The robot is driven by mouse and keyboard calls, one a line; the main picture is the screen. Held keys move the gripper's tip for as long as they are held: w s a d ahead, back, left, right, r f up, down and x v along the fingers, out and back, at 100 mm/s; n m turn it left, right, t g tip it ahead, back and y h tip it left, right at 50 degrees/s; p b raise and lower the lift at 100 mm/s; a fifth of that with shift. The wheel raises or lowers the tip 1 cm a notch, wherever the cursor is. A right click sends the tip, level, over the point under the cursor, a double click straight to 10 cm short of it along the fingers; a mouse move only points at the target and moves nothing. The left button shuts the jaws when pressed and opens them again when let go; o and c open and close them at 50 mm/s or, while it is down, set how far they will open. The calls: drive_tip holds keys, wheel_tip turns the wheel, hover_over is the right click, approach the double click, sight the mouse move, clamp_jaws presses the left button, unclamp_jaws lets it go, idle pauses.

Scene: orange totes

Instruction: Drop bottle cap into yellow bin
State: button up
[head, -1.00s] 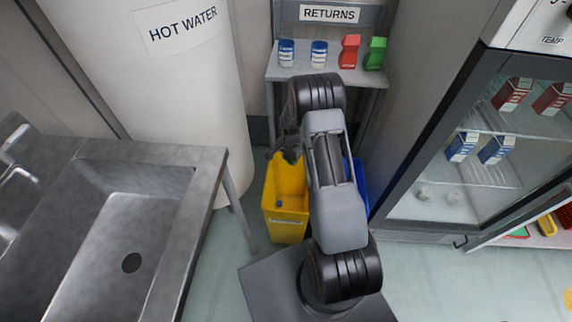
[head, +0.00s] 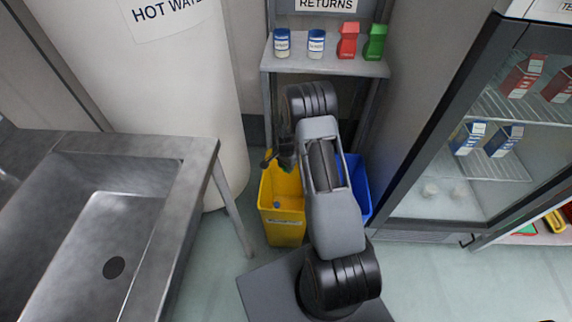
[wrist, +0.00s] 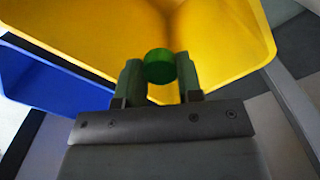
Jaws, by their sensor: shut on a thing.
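A green bottle cap (wrist: 160,66) is between the fingertips of my gripper (wrist: 160,82) in the wrist view. The gripper is shut on it. The yellow bin (wrist: 230,50) fills the upper part of the wrist view, with the cap in front of its open inside. In the head view the yellow bin (head: 284,226) stands on the floor left of my arm. My gripper (head: 284,160) is over the bin's far part there, dark and small. The cap is hard to make out in the head view. A small blue thing lies inside the bin.
A blue bin (head: 358,188) stands right beside the yellow one, partly behind my arm. A returns shelf (head: 325,66) with two jars and two cartons is behind. A steel sink (head: 125,230) is at left, a glass-door fridge (head: 480,130) at right.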

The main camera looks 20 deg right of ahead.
drive_tip(key=shift+f+b, duration=0.8)
drive_tip(key=shift+f, duration=0.9)
drive_tip(key=o, duration=1)
drive_tip(key=shift+c, duration=0.2)
wheel_tip(320, 180, up, 14)
drive_tip(key=p, duration=0.2)
drive_tip(key=shift+p, duration=0.4)
drive_tip(key=shift+f, duration=0.1)
